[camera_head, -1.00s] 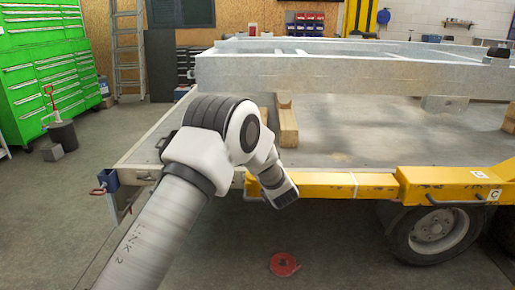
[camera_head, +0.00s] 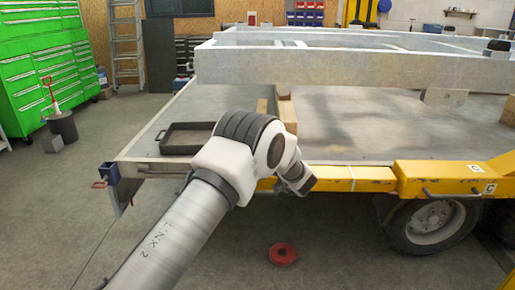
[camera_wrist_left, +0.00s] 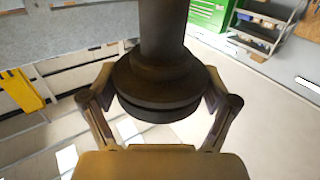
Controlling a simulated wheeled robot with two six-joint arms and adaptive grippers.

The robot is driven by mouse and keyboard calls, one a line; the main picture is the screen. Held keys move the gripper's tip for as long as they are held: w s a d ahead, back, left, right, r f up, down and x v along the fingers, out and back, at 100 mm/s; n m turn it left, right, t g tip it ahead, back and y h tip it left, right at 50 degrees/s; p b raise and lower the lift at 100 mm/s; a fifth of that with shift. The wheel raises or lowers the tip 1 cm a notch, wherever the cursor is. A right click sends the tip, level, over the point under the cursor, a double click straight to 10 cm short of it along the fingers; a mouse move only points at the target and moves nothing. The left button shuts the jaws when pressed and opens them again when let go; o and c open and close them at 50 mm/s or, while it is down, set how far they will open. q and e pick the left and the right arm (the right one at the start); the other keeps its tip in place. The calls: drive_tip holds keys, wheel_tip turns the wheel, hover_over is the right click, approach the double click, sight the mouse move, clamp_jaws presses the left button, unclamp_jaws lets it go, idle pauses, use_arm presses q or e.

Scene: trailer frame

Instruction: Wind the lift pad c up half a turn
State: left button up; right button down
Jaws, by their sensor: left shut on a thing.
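A dark round flanged pad (camera_wrist_left: 160,85) on a thick stem fills the middle of the left wrist view; I see no letter on it, so I cannot tell if it is lift pad c. My left gripper (camera_wrist_left: 159,102) has one finger on each side of the pad's rim and is shut on it. In the head view my left arm reaches in to the yellow beam; its fingers and the pad are hidden there. My right gripper is not in view.
The grey trailer deck (camera_head: 370,130) carries a galvanized frame (camera_head: 300,68), wooden blocks (camera_head: 284,110) and a black tray (camera_head: 186,149). The yellow beam (camera_head: 345,180) runs along its near edge, above a wheel (camera_head: 430,222). A red ring (camera_head: 282,254) lies on the floor. A green cabinet (camera_head: 40,60) stands left.

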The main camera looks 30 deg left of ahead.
use_arm(q)
drive_tip(key=o, duration=0.9)
drive_tip(key=shift+a+f, duration=0.1)
drive_tip(key=shift+f, duration=0.05)
drive_tip(key=v, duration=1.2)
